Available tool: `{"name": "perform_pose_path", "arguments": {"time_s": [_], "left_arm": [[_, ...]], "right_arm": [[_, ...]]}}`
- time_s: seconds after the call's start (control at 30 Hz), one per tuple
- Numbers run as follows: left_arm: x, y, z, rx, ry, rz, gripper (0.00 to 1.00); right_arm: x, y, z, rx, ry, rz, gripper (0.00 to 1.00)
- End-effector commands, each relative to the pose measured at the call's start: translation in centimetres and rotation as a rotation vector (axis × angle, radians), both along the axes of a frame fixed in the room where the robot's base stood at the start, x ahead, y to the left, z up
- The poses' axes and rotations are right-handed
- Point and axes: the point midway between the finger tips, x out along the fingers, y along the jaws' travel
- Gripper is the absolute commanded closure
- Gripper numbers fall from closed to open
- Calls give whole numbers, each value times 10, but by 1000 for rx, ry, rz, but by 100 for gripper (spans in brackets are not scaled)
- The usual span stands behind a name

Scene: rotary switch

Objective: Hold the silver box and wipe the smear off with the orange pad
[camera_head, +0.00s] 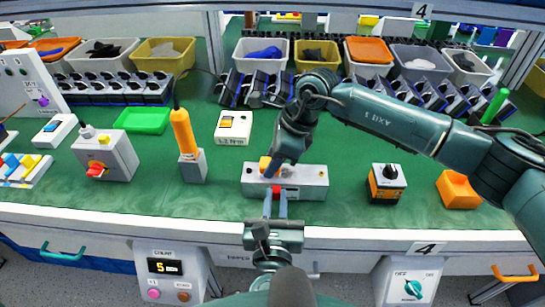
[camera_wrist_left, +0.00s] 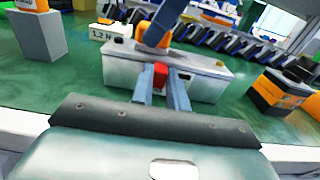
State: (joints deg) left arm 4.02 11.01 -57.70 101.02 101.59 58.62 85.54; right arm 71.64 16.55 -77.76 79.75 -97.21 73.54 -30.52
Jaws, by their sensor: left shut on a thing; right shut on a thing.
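The silver box (camera_head: 312,180) lies on the green mat near the front edge of the table. It also shows in the left wrist view (camera_wrist_left: 205,78). My left gripper (camera_head: 275,194) comes from the front and is shut on a red part (camera_wrist_left: 160,75) at the middle of the box's front face. My right gripper (camera_head: 276,162) reaches down from behind and is shut on the orange pad (camera_head: 265,164), which is at the box's top, left of its middle. The pad also shows in the left wrist view (camera_wrist_left: 145,29). I cannot make out a smear on the visible top.
An orange hand tool (camera_head: 183,132) in a grey stand is to the left. A black-and-orange knob block (camera_head: 387,183) and an orange tray (camera_head: 458,190) are to the right. A white switch box (camera_head: 233,126) is behind. Green mat is free on both sides of the silver box.

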Motion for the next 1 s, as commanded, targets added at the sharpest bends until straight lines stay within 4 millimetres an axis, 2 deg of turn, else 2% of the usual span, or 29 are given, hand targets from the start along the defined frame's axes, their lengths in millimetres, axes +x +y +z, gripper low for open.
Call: {"name": "perform_pose_path", "arguments": {"time_s": [0.4,0.63,1.0], "left_arm": [[0,0,0,0,0,0,100],[0,0,0,0,0,0,100],[0,0,0,0,0,0,100]], "right_arm": [[0,-32,1,-1,2,-1,96],[0,-39,0,-1,1,-1,96],[0,-67,-2,-2,1,-1,96]]}}
